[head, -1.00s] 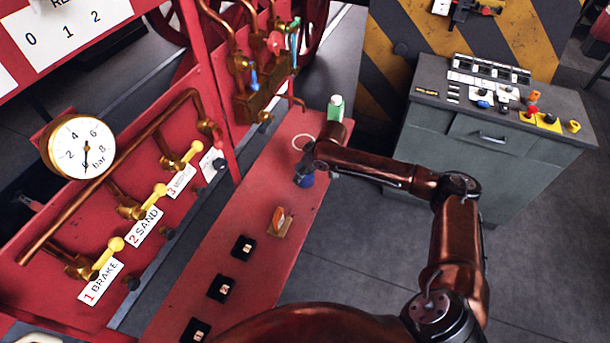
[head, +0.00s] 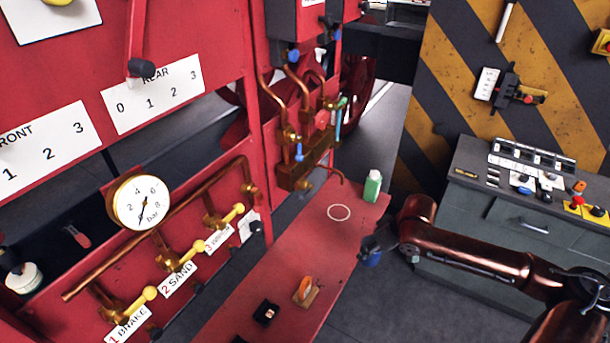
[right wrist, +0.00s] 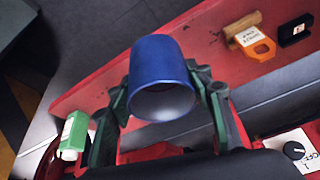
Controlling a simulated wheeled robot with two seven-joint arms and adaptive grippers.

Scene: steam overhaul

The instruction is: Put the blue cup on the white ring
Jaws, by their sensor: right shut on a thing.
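The blue cup (head: 372,258) is in my right gripper (head: 371,244), near the right edge of the red bench in the head view. In the right wrist view the cup (right wrist: 160,65) sits between the two dark fingers (right wrist: 166,85), with its pale open end towards the camera. The gripper is shut on it. The white ring (head: 339,212) lies flat on the bench, up and left of the cup, with nothing on it. Whether the cup touches the bench is unclear. My left gripper is not in view.
A green bottle (head: 373,186) with a white cap stands at the bench's far end, beyond the ring. A wooden block with an orange tag (head: 305,289) and a black block (head: 266,312) lie nearer. Copper pipes and valves (head: 310,150) line the left side.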

